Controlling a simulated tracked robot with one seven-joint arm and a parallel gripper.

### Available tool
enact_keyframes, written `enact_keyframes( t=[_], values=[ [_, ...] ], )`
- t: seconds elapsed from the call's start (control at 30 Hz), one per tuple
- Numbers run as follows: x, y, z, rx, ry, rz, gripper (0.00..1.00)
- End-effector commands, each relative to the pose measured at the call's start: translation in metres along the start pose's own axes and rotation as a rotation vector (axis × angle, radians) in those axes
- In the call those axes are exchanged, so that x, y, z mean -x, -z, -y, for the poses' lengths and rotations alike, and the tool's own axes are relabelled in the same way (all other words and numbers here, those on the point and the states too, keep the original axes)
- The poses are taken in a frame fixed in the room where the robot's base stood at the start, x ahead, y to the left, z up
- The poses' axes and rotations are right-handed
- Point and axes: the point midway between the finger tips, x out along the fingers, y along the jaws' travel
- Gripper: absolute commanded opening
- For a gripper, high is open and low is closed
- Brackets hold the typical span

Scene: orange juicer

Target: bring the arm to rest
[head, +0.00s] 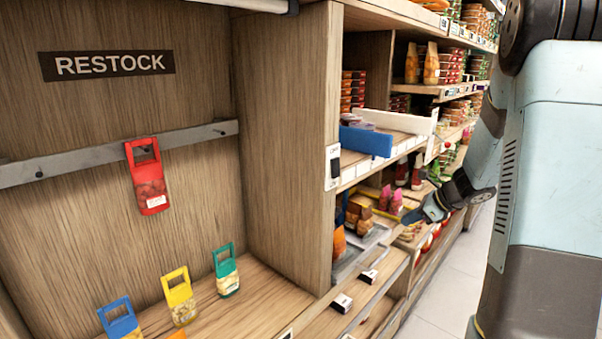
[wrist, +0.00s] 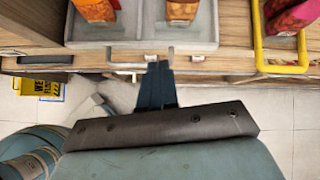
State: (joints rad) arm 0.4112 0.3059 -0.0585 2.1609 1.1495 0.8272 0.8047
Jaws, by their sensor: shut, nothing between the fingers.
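My gripper (head: 418,214) is to the right of the cabinet in the head view, in front of the lower shelves and partly blended with their dark shapes. In the wrist view its fingers (wrist: 160,68) are together and empty, pointing up at the shelf's front edge. A grey divided tray (wrist: 140,30) is just beyond the fingertips. I cannot tell whether the fingers touch the edge. My pale blue arm stands on the right of the head view.
A RESTOCK cabinet (head: 285,130) is on the left, with a red pack (head: 149,178) hanging on its rail (head: 75,160) and blue, yellow and green packs below. Stocked shelves (head: 400,150) run back. A yellow-rimmed basket (wrist: 262,62) is right of the tray.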

Motion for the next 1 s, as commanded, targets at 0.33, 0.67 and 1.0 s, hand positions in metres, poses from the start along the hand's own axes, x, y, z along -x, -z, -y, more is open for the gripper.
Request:
enact_keyframes(
  t=[0.33, 0.67, 1.0],
  values=[
    [0.053, -0.072, -0.085, 0.567, -0.09, -0.08, 0.0],
    [0.103, -0.104, -0.165, 1.09, -0.171, -0.177, 0.0],
    [0.154, -0.108, -0.235, 1.607, -0.244, -0.31, 0.0]
  ],
)
